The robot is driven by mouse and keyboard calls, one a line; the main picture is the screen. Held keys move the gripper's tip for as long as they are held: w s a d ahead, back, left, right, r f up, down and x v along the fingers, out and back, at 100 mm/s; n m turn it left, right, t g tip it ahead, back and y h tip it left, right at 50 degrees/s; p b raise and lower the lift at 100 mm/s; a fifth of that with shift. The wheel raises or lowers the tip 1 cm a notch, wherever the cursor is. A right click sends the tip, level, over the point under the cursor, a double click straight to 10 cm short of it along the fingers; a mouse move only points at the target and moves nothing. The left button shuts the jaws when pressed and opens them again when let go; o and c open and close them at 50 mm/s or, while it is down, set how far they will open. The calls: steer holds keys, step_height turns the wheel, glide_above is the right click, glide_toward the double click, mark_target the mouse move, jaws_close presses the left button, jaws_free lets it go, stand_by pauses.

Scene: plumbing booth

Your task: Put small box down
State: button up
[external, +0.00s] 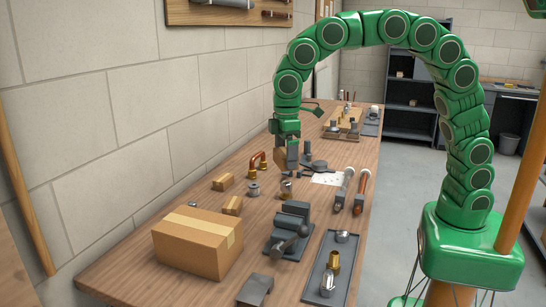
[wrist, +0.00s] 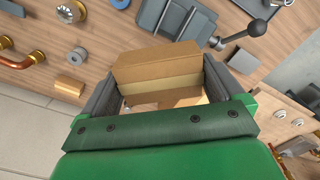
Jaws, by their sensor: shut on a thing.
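The small box (wrist: 158,72) is brown cardboard with a paler tape band. In the wrist view it sits between the two dark fingers of my gripper (wrist: 160,88), which is shut on it. In the external view my gripper (external: 290,150) points down over the middle of the wooden workbench (external: 150,262).
A block wall borders the left side.

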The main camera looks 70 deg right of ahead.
steer(key=a+r+n, duration=0.1)
steer(key=a+n, duration=0.1)
steer(key=a, duration=0.7)
glide_above(222, 223)
steer(key=shift+s+d+f, duration=0.1)
steer(key=shift+f, duration=2.1)
steer(key=shift+s+d+f, duration=0.1)
steer(key=shift+f, duration=2.1)
steer(key=shift+w+f, duration=0.1)
steer(key=shift+f, duration=0.05)
steer(key=shift+a+f, duration=0.1)
steer(key=shift+f, duration=0.05)
steer(key=shift+w+f, duration=0.1)
steer(key=shift+f, duration=1.45)
steer(key=o, duration=0.7)
steer(key=shift+f, duration=0.1)
